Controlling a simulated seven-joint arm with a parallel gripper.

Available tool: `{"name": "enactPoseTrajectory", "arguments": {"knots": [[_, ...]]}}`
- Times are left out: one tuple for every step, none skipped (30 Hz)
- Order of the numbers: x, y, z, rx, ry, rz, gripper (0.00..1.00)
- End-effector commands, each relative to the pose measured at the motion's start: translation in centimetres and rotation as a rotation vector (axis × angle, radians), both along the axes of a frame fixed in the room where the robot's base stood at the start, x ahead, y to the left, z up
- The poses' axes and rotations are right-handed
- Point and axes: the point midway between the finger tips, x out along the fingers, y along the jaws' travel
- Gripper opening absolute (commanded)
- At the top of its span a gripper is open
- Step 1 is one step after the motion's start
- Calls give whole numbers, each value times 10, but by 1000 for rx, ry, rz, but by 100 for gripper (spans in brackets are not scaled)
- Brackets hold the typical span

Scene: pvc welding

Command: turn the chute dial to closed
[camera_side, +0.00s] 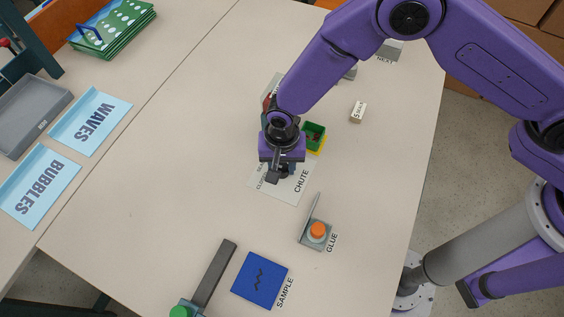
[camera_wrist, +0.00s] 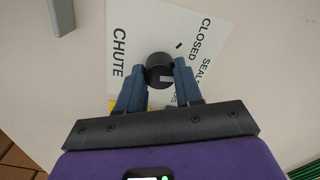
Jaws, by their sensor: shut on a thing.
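The chute dial (camera_wrist: 159,72) is a round black knob in the wrist view. It stands on a white plate (camera_wrist: 146,28) printed CHUTE, CLOSED and SEAL. My gripper (camera_wrist: 158,72) is shut on the dial, with one blue-grey finger on each side of it. A light mark shows on the knob's lower side, towards the gripper body, and does not point at the word CLOSED. In the side view my gripper (camera_side: 279,174) is down over the CHUTE plate (camera_side: 290,190) and hides most of the dial.
A small green and yellow bin (camera_side: 314,135) stands just behind the plate. An orange button on a grey base (camera_side: 317,232) marked GLUE is in front. A blue SAMPLE pad (camera_side: 259,280) lies nearer the front. Light blue WAVES (camera_side: 90,120) and BUBBLES (camera_side: 40,186) mats lie left. The table's middle left is clear.

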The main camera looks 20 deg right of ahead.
Motion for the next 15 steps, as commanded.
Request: {"name": "enactPoseTrajectory", "arguments": {"knots": [[0, 0, 0, 0, 0, 37, 4], [0, 0, 0, 0, 0, 61, 4], [1, 0, 0, 0, 0, 97, 4], [0, 0, 0, 0, 0, 124, 4], [0, 0, 0, 0, 0, 152, 4], [0, 0, 0, 0, 0, 190, 4], [0, 0, 0, 0, 0, 219, 4], [0, 0, 0, 0, 0, 248, 4], [0, 0, 1, 0, 0, 286, 4], [0, 0, 1, 0, 0, 315, 4], [0, 0, 1, 0, 0, 343, 4], [0, 0, 1, 0, 0, 381, 4], [0, 0, 1, 0, 0, 410, 4], [0, 0, 1, 0, 0, 438, 4], [0, 0, 1, 0, -1, 475, 4]]}}
